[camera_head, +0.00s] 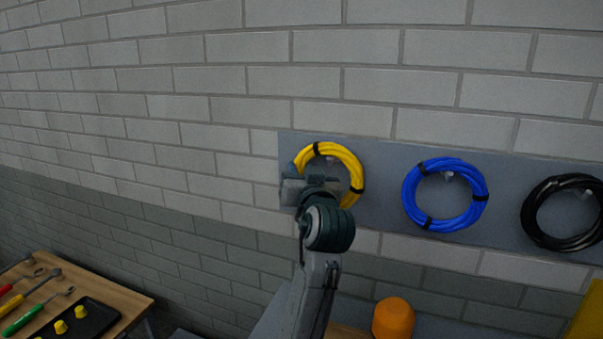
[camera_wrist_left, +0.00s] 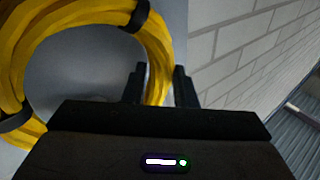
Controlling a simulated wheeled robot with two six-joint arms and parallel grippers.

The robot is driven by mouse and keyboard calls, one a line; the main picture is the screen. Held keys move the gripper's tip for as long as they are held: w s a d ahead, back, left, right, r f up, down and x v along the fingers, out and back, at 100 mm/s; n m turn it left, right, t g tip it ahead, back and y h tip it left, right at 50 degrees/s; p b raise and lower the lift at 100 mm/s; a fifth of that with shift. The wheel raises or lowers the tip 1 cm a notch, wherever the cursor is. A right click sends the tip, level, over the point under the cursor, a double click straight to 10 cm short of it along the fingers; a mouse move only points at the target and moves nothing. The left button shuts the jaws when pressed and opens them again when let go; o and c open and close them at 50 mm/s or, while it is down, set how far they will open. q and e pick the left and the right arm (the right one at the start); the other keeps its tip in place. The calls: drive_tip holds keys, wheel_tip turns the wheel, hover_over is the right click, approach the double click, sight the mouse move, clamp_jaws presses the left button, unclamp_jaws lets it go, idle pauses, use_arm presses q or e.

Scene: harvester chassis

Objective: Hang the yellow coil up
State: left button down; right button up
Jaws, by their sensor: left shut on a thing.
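The yellow coil (camera_head: 347,158), bound with black bands, is upright in front of the left end of a grey wall board (camera_head: 385,190). My left gripper (camera_head: 315,183) overlaps its lower left part in the head view and hides its own fingertips there. In the left wrist view, the left gripper's two dark fingers (camera_wrist_left: 160,85) are on either side of one strand of the yellow coil (camera_wrist_left: 75,17), shut on it. The coil's opening shows grey board behind. My right gripper is out of view.
A blue coil (camera_head: 409,190) and a black coil (camera_head: 531,222) hang on pale hooks along the board to the right. An orange rounded object (camera_head: 393,319) is below. A wooden table (camera_head: 122,297) with tools and a black tray is at lower left. A brick wall surrounds the board.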

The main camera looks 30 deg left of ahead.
use_arm(q)
drive_tip(key=shift+r, duration=0.1)
drive_tip(key=c, duration=1.2)
unclamp_jaws()
drive_tip(key=shift+o, duration=0.5)
drive_tip(key=shift+s, duration=0.1)
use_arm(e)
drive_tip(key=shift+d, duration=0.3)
use_arm(q)
drive_tip(key=shift+s+d+f+b, duration=0.2)
drive_tip(key=shift+s+d+b, duration=0.05)
drive_tip(key=shift+d+b, duration=0.1)
drive_tip(key=r+b+v, duration=0.1)
drive_tip(key=b+v, duration=0.9)
drive_tip(key=b, duration=0.4)
drive_tip(key=shift+f, duration=0.45)
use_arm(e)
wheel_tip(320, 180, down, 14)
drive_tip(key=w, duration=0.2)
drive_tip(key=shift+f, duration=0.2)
